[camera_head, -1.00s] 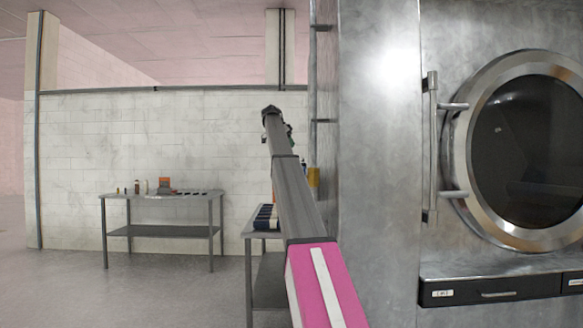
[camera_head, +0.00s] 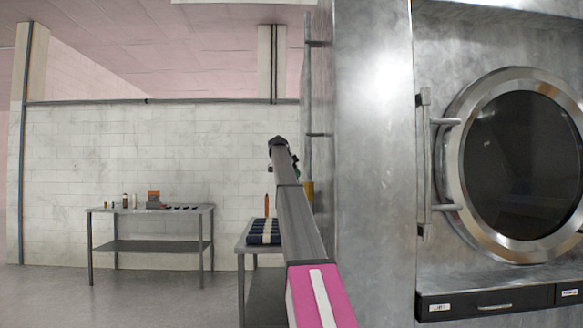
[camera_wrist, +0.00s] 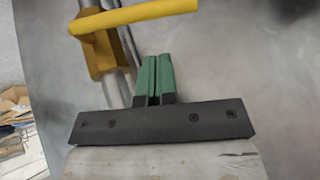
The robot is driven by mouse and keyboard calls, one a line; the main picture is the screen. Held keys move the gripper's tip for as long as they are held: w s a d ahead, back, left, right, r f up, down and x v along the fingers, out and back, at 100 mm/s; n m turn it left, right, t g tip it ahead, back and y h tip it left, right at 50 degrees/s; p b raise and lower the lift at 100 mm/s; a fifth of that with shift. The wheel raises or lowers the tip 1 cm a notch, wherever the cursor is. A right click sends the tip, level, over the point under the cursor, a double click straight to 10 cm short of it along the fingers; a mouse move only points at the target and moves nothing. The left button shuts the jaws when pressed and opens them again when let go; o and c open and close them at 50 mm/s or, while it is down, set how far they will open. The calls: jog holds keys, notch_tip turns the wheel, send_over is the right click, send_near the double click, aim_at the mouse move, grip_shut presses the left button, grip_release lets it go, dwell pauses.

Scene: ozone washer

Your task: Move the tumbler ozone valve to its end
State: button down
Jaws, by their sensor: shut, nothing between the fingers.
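In the wrist view a yellow valve handle (camera_wrist: 150,15) runs across the top, sloping up to the right. It sits on a yellow valve body (camera_wrist: 103,55) on a metal pipe. My gripper (camera_wrist: 153,60) has its green fingers together with nothing between them. The fingertips are below the handle in the picture and right of the valve body, with a visible gap to both. In the head view a small yellow part (camera_head: 308,190) shows beside my arm at the washer's left side, mostly hidden.
The washer's metal side (camera_head: 370,150) stands right of my arm, with its round door (camera_head: 455,170) farther right. A side table (camera_head: 257,255) with a dark tray is partly behind my arm. Open floor lies at left.

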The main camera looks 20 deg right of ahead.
jog(key=shift+w+a+f, duration=0.15)
jog(key=shift+w+f, duration=0.1)
jog(key=shift+f, duration=0.55)
jog(key=shift+w+a+f, duration=0.15)
jog(key=shift+w+f, duration=0.1)
jog(key=shift+f, duration=0.5)
jog(key=shift+w+d+f, duration=0.1)
jog(key=shift+w+f, duration=0.2)
jog(key=shift+f, duration=0.3)
jog(key=shift+w+d+f, duration=0.1)
jog(key=shift+w+f, duration=0.2)
jog(key=shift+f, duration=0.25)
